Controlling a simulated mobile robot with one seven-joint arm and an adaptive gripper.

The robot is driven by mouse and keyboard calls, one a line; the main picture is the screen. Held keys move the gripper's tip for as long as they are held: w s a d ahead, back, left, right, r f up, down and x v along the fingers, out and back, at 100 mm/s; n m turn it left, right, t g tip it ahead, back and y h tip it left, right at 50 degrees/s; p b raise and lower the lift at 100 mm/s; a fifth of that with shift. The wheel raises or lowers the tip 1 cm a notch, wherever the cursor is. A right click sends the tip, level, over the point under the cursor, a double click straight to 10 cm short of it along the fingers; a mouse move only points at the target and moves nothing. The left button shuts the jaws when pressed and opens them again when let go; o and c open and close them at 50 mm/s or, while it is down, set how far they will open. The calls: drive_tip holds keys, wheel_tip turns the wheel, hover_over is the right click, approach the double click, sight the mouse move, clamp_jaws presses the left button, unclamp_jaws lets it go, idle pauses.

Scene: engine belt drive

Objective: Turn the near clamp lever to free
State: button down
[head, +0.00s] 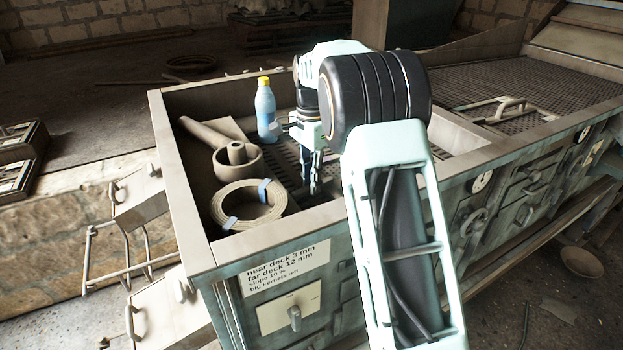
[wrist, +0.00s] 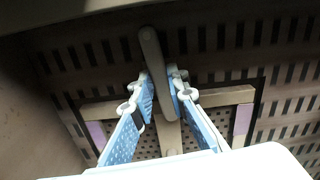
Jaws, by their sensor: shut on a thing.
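My gripper (head: 314,184) reaches down into the near box of the machine, over its slotted deck. In the wrist view, the fingers of my gripper (wrist: 162,80) are closed on the two sides of a narrow grey lever (wrist: 152,52). The lever has a rounded end with a pivot at the top of the picture and runs down between the blue fingertips, at a slight slant. In the head view I cannot make out the lever apart from the gripper.
Under the lever lies a pale frame (wrist: 215,97) with purple patches. In the box are a blue bottle (head: 266,112) with a yellow cap, a coiled hose (head: 243,208) and a round pot (head: 222,166), left of my gripper. The box wall (head: 182,200) surrounds them.

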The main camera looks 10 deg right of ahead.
drive_tip(key=n+p, duration=0.2)
drive_tip(key=n, duration=0.1)
drive_tip(key=shift+r+n, duration=0.2)
drive_tip(key=shift+n, duration=0.1)
drive_tip(key=n+p, duration=0.1)
drive_tip(key=n, duration=0.3)
drive_tip(key=shift+n+p, duration=0.3)
drive_tip(key=n+p, duration=0.1)
drive_tip(key=n, duration=0.3)
drive_tip(key=shift+d+f, duration=0.1)
drive_tip(key=shift+n+p, duration=0.5)
drive_tip(key=shift+n, duration=1.6)
drive_tip(key=c, duration=1.9)
unclamp_jaws()
wheel_tip(320, 180, up, 12)
drive_tip(key=shift+f, duration=0.1)
